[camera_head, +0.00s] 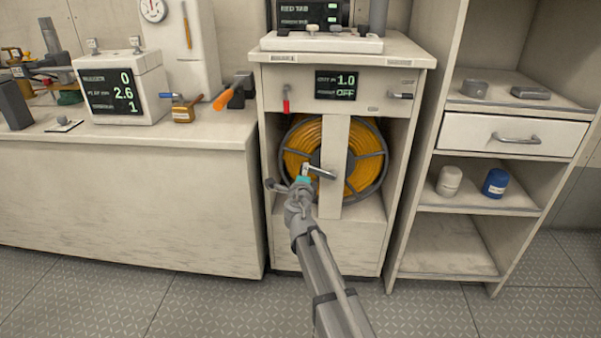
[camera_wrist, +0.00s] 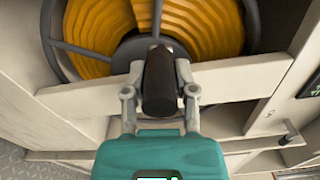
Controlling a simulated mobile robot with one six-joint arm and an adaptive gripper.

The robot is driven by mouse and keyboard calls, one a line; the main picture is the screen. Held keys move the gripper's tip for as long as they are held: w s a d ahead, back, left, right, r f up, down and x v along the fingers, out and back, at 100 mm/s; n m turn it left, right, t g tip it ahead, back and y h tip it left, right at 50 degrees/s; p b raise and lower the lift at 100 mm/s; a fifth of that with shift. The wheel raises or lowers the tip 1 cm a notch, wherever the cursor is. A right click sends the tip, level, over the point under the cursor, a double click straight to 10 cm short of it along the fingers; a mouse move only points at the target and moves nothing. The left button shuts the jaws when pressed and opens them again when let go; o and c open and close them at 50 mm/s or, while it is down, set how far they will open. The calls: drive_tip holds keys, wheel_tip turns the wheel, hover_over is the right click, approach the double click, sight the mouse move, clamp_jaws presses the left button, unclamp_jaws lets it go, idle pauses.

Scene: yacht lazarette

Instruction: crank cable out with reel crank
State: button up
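The cable reel (camera_head: 299,139), wound with orange-yellow cable, sits upright in the open bay of the white cabinet, behind a pale vertical post. The reel crank (camera_head: 322,173) sticks out at the front, near the reel's middle. In the wrist view its dark cylindrical grip (camera_wrist: 160,82) lies between my two fingers, and the reel (camera_wrist: 92,30) fills the top. My gripper (camera_head: 304,176) reaches the crank from the front. Its fingers (camera_wrist: 160,75) are closed in on both sides of the grip; any slight gap is hard to see.
A display (camera_head: 336,85) above the reel reads 1.0 and OFF. A red lever (camera_head: 286,100) and a dark-tipped lever (camera_head: 401,96) flank it. A counter with instruments (camera_head: 123,87) stands left; a shelf unit (camera_head: 453,215) with a drawer stands right. The floor in front is clear.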

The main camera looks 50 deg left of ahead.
drive_tip(key=o, duration=0.4)
drive_tip(key=shift+a, duration=0.1)
drive_tip(key=shift+s, duration=0.1)
drive_tip(key=shift+v, duration=6)
drive_tip(key=shift+c, duration=0.3)
